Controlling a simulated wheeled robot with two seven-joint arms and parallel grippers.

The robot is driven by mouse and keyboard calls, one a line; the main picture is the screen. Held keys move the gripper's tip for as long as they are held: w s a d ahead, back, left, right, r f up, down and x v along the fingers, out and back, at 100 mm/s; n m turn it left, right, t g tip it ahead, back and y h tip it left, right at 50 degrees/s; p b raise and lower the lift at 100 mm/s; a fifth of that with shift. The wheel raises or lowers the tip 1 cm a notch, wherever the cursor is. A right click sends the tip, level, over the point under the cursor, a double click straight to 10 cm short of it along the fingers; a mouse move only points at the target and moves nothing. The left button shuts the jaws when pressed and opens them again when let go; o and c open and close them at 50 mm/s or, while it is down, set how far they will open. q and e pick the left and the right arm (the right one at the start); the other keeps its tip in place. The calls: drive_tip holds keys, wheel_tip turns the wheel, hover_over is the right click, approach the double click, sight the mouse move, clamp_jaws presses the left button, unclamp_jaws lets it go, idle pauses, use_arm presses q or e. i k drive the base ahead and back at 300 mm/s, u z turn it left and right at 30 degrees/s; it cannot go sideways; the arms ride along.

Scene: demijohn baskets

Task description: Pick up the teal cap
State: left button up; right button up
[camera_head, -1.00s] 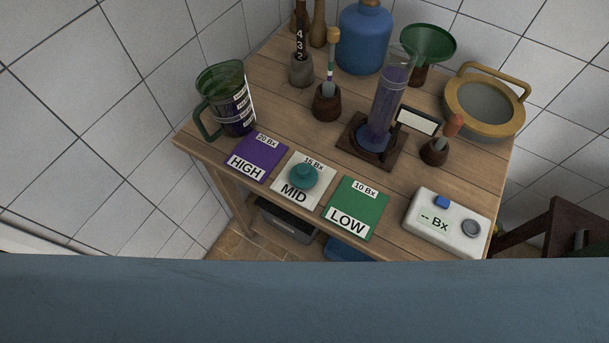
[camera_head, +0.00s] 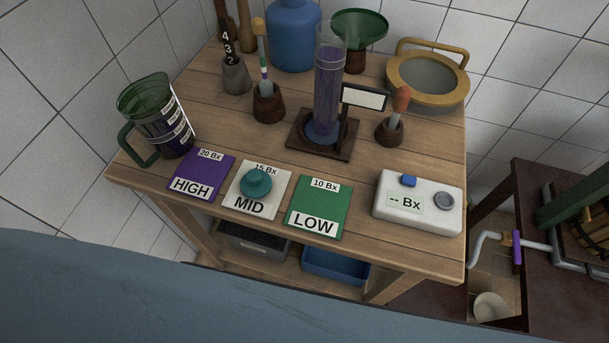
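The teal cap (camera_head: 256,183) is a round lid with a small knob on top. It sits on the white MID card (camera_head: 270,206), which is marked 15 Bx, near the front edge of the wooden table (camera_head: 230,128). The purple HIGH card (camera_head: 206,172) lies to its left and the green LOW card (camera_head: 321,201) to its right. Neither of my grippers shows in the head view.
A green-handled jug (camera_head: 157,118) stands at the left. A tall cylinder of purple liquid (camera_head: 328,88) stands behind the cards, and a white "-- Bx" meter (camera_head: 420,203) lies at the right. A blue bin (camera_head: 336,266) is below.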

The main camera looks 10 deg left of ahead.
sight(256, 184)
drive_tip(key=z, duration=0.85)
drive_tip(key=k, duration=1.2)
drive_tip(key=u, duration=1.75)
drive_tip(key=i, duration=0.5)
